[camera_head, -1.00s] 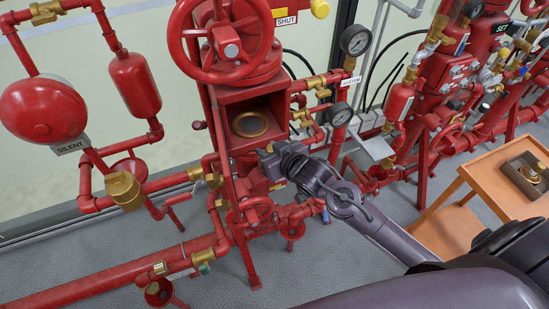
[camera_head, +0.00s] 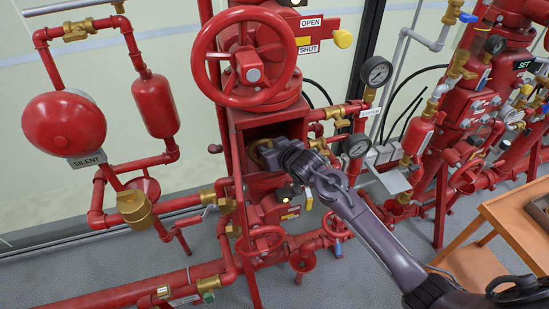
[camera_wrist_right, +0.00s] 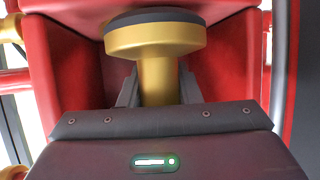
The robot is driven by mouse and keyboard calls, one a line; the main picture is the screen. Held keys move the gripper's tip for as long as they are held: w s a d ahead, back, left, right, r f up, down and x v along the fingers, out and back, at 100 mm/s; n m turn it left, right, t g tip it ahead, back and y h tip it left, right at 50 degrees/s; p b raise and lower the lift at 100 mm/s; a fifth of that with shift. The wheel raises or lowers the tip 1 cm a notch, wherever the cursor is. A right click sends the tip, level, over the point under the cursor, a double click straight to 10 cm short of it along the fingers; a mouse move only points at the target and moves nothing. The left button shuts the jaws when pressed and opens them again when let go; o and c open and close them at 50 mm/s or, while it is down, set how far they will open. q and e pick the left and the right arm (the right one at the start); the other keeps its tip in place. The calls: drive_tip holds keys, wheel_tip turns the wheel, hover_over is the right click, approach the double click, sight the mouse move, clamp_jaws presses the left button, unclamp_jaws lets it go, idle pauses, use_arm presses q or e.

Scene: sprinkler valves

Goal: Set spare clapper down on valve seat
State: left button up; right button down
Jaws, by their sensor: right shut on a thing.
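The spare clapper (camera_wrist_right: 155,38) is a brass disc with a dark face and a thick stem. My right gripper (camera_wrist_right: 157,88) is shut on its stem in the wrist view. In the head view my right gripper (camera_head: 276,157) is at the open front of the red valve body (camera_head: 240,165), below the big handwheel. A bit of brass (camera_head: 260,147) shows in the opening beside it; I cannot tell whether it is the clapper or the valve seat. Contact between clapper and seat cannot be seen. My left gripper is not in view.
The red handwheel (camera_head: 248,58) is above the opening. Gauges (camera_head: 376,71) and brass-fitted pipes stand close on its right. A red bell (camera_head: 63,123) and pipes are at left. An orange cart (camera_head: 515,225) is at right.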

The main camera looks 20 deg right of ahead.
drive_tip(key=shift+w+a+r+b, duration=0.1)
drive_tip(key=shift+w+b, duration=0.6)
drive_tip(key=shift+w, duration=1)
drive_tip(key=shift+w+a+b, duration=0.1)
drive_tip(key=shift+w+b, duration=0.55)
drive_tip(key=shift+w, duration=1.05)
drive_tip(key=shift+f+b, duration=0.3)
drive_tip(key=shift+f, duration=0.35)
drive_tip(key=c, duration=1)
unclamp_jaws()
drive_tip(key=shift+s, duration=0.1)
drive_tip(key=shift+o, duration=0.2)
drive_tip(key=shift+d+f, duration=0.1)
